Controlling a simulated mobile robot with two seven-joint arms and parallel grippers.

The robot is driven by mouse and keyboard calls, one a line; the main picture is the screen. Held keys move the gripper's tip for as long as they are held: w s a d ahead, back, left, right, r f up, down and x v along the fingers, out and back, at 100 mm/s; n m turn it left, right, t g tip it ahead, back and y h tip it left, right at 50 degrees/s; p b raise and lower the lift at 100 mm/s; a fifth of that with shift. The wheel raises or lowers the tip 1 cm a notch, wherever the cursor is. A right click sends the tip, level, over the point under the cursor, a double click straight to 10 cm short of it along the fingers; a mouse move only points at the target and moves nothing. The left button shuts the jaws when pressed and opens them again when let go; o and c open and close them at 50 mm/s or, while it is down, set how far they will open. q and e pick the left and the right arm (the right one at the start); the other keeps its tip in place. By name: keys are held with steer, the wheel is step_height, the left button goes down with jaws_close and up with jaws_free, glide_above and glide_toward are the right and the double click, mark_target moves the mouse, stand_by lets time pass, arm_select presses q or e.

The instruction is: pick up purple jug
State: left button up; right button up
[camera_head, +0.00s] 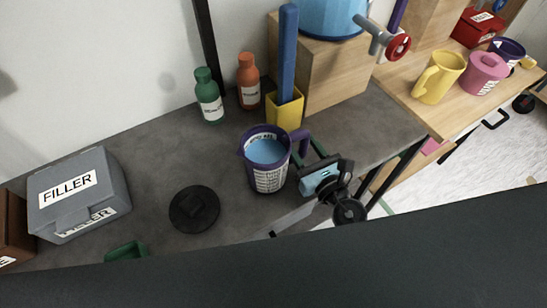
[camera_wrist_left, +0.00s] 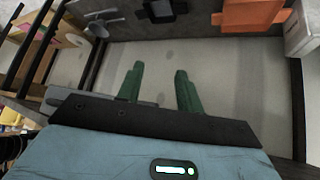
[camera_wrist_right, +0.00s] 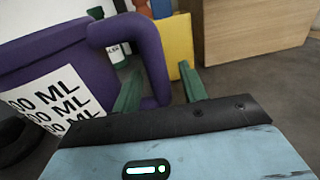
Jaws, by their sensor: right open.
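The purple jug (camera_head: 251,172) stands upright on the grey worktop, with blue liquid inside and a white label on its front. Its handle is on the right side. In the right wrist view the jug (camera_wrist_right: 60,50) fills the left, with its handle (camera_wrist_right: 152,58) reaching down between my fingers. My right gripper (camera_head: 308,150) is open at the handle, one finger to each side of it; it also shows in the right wrist view (camera_wrist_right: 160,88). I cannot tell whether the fingers touch it. My left gripper (camera_wrist_left: 158,78) is open and empty, away from the jug.
A yellow holder (camera_head: 284,112) with a blue stick and a wooden block (camera_head: 340,75) stand close behind the jug. Green (camera_head: 209,95) and orange (camera_head: 248,82) bottles stand behind left. A black lid (camera_head: 194,209) and grey filler box (camera_head: 80,194) lie left.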

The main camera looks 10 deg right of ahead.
steer(key=shift+w, duration=0.2)
jaws_close()
steer(key=shift+r, duration=0.15)
stand_by(0.4)
